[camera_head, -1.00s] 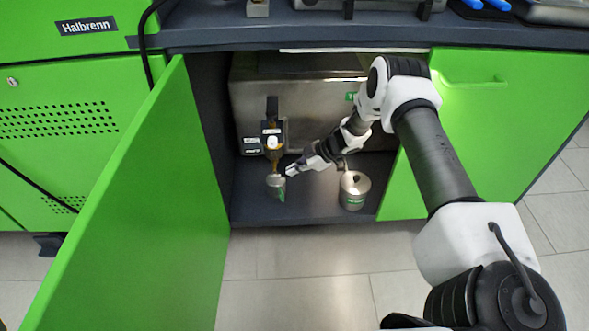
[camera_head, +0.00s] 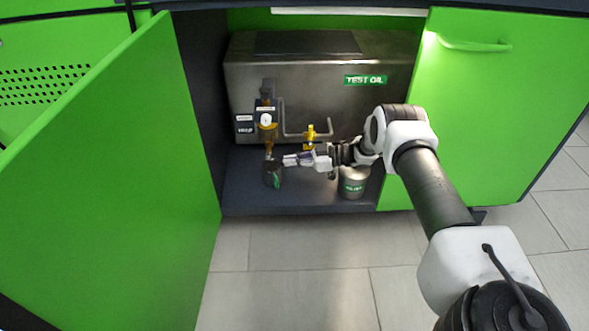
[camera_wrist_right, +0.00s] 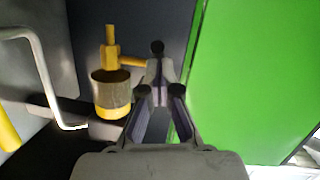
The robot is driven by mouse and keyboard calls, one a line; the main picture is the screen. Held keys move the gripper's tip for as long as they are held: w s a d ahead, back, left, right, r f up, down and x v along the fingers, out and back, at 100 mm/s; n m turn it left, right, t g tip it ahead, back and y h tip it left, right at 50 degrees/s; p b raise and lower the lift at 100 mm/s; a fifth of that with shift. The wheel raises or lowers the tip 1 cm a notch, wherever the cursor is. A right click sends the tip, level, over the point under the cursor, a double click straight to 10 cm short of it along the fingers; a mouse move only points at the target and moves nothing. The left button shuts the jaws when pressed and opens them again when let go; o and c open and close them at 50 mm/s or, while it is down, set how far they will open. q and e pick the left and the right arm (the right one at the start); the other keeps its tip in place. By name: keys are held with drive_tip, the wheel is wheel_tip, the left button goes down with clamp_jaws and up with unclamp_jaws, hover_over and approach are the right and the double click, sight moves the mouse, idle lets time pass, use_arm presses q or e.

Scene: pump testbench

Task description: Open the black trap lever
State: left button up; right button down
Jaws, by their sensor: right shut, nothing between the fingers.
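The trap assembly with an amber bowl (camera_head: 267,131) and a dark top hangs at the left front of the steel tank. My right gripper (camera_head: 287,160) is shut and empty, just below and right of the bowl and beside its outlet. In the right wrist view, which appears upside down, the bowl (camera_wrist_right: 110,93) has a metal band and a yellow outlet with a side piece. My shut right gripper (camera_wrist_right: 158,65) is close beside this outlet; contact cannot be told. I cannot pick out the black lever surely; it may be hidden by the fingers. My left gripper is out of view.
A dark cup (camera_head: 273,174) stands under the trap, and a metal can (camera_head: 352,184) stands behind my right arm. A bent pipe and yellow valve (camera_head: 311,136) are in front of the tank (camera_head: 330,75). The open green door (camera_head: 120,170) bounds the left side.

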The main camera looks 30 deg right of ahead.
drive_tip(key=w+a+f+b, duration=0.2)
drive_tip(key=a+f, duration=0.1)
drive_tip(key=f, duration=0.2)
drive_tip(key=shift+a+f+b, duration=0.15)
drive_tip(key=shift+f+b, duration=0.15)
drive_tip(key=shift+b, duration=0.1)
idle(0.3)
drive_tip(key=shift+a, duration=0.1)
idle(0.4)
drive_tip(key=shift+w, duration=0.1)
wheel_tip(320, 180, up, 10)
hover_over(279, 163)
idle(0.3)
idle(0.4)
